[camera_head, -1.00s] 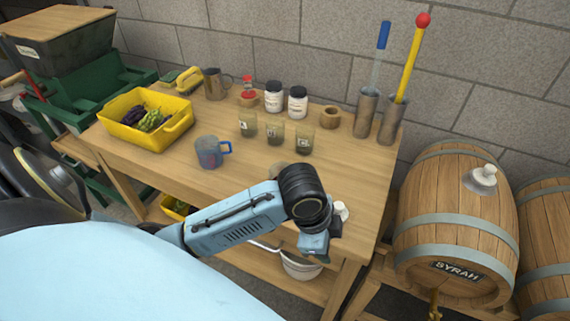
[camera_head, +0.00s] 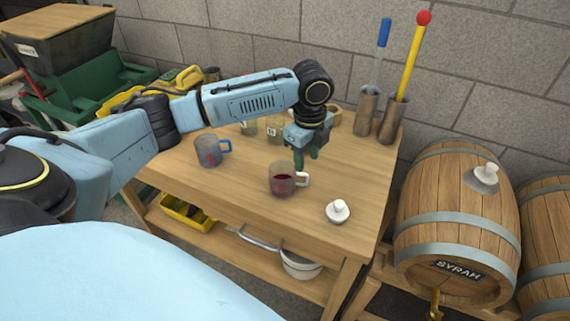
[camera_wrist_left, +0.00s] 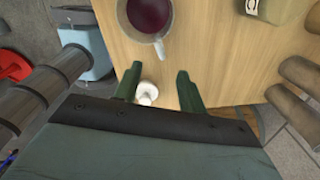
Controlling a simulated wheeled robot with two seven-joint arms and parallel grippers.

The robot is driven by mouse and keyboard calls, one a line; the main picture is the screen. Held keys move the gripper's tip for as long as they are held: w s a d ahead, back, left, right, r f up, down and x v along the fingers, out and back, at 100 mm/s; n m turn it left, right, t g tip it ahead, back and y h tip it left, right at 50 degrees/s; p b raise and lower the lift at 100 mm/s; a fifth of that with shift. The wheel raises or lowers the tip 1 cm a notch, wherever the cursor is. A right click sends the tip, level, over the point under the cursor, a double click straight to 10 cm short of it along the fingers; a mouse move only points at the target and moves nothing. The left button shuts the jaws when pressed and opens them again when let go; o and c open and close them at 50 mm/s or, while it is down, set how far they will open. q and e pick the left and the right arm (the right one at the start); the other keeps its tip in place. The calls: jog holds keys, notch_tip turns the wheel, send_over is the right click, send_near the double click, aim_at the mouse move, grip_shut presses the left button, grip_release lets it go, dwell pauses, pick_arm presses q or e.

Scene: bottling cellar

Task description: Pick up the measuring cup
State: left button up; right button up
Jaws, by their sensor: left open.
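A clear measuring cup with a white handle and dark red liquid (camera_head: 283,180) stands upright near the table's front. The wrist view shows it from above, at the top edge (camera_wrist_left: 148,14). A second clear cup with a blue handle (camera_head: 208,152) stands to its left, with something reddish on or in it. My left gripper (camera_head: 306,156) is open and empty, above and just behind the white-handled cup. In the wrist view its fingers (camera_wrist_left: 158,86) are apart, with the cup's handle beyond them. My right gripper is not in view.
A small white knobbed object (camera_head: 338,211) sits on the table (camera_head: 350,165) right of the cup. Steel cylinders (camera_head: 366,112) holding tools stand at the back right. Barrels (camera_head: 455,220) stand to the right.

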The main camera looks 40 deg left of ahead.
aim_at(306, 175)
pick_arm(q)
notch_tip(306, 175, down, 9)
jog(key=shift+w+r+b, duration=0.1)
jog(key=shift+r+b, duration=0.1)
jog(key=shift+b, duration=0.35)
grip_shut()
